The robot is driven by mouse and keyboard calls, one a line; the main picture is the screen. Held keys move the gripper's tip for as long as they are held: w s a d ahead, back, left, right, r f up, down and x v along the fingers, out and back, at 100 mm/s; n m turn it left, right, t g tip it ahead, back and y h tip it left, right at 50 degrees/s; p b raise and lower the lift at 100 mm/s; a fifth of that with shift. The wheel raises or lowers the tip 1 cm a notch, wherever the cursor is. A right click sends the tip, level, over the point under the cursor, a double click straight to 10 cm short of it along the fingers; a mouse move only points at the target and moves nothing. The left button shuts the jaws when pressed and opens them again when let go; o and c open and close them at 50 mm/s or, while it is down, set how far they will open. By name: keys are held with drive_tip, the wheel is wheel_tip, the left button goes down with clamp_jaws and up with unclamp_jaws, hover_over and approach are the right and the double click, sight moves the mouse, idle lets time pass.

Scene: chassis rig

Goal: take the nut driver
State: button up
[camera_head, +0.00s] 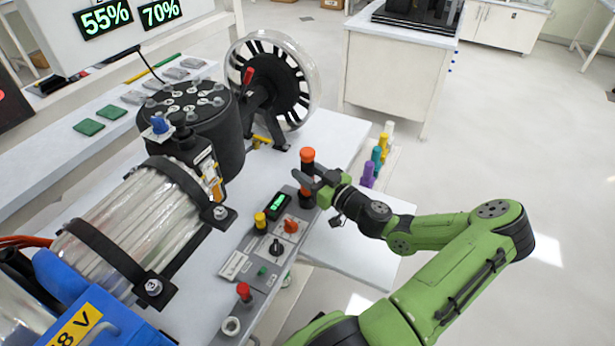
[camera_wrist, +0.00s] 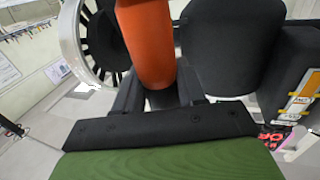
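An orange-handled tool (camera_head: 307,156) with a black band, which looks like the nut driver, stands upright at the right end of the grey control panel. My gripper (camera_head: 309,178) reaches it from the right, with its dark fingers around the handle's middle. In the wrist view the orange handle (camera_wrist: 151,45) rises between my two black fingers (camera_wrist: 160,97), one on each side. Whether the fingers press on the handle or stand slightly apart from it, I cannot tell. The handle's lower part is partly hidden by the fingers.
The control panel (camera_head: 238,264) carries a green display, knobs and a red-capped post (camera_head: 244,291). A black cylinder (camera_head: 205,125) and a spoked wheel (camera_head: 272,80) stand behind. Purple (camera_head: 368,174), teal and yellow handles stand to the right. Open floor lies further right.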

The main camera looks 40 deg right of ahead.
clamp_jaws()
wheel_tip(320, 180, up, 12)
drive_tip(key=p, duration=0.4)
drive_tip(key=shift+f, duration=0.25)
drive_tip(key=shift+r+p, duration=1.3)
drive_tip(key=shift+r, duration=1)
